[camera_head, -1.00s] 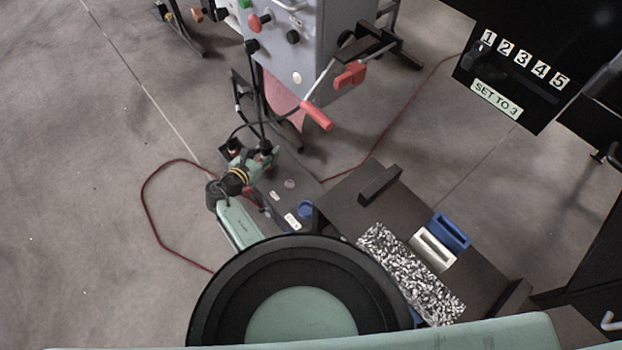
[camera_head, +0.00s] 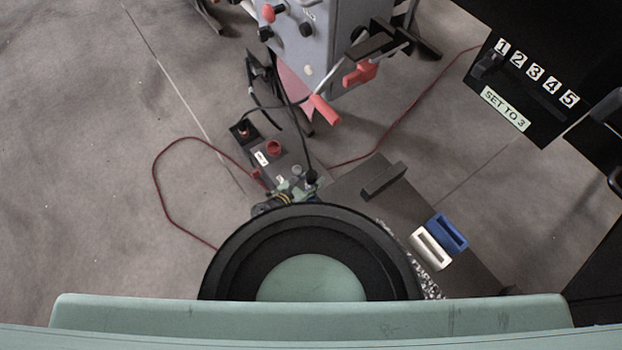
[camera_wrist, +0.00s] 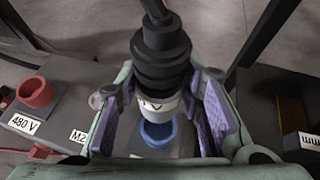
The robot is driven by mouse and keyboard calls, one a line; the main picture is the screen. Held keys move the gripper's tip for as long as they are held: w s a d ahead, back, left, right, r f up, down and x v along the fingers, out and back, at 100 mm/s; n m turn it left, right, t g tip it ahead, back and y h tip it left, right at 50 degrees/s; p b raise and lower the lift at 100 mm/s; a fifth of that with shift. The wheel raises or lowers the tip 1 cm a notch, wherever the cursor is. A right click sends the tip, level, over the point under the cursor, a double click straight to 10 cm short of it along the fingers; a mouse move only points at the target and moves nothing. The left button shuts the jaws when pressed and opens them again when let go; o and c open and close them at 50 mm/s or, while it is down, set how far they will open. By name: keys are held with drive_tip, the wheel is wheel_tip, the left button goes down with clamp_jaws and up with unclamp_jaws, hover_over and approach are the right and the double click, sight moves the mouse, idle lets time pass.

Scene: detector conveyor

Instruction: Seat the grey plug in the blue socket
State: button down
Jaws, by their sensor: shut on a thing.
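My gripper (camera_wrist: 165,112) is shut on the plug (camera_wrist: 160,55), which has a black ribbed body and a pale grey labelled band low down between the purple finger pads. The plug points down and its black cable leads off upward. The blue socket (camera_wrist: 157,136) is an open ring below and slightly in front of the plug in the wrist view; the plug is out of it, but I cannot judge the gap. In the head view my gripper (camera_head: 293,188) and the plug's black top (camera_head: 311,177) are over the panel, and my arm hides the blue socket.
A red socket (camera_wrist: 36,92) labelled 480 V is left of the blue one; it also shows in the head view (camera_head: 273,147). A black plug (camera_head: 243,130) with a cable stands beyond it. A grey cabinet with a red-handled lever (camera_head: 325,110) and a bench with blue (camera_head: 447,231) and white blocks are nearby.

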drive_tip(key=shift+f+b, duration=2.45)
drive_tip(key=shift+f, duration=0.45)
drive_tip(key=shift+f+b, duration=0.95)
drive_tip(key=shift+f, duration=0.45)
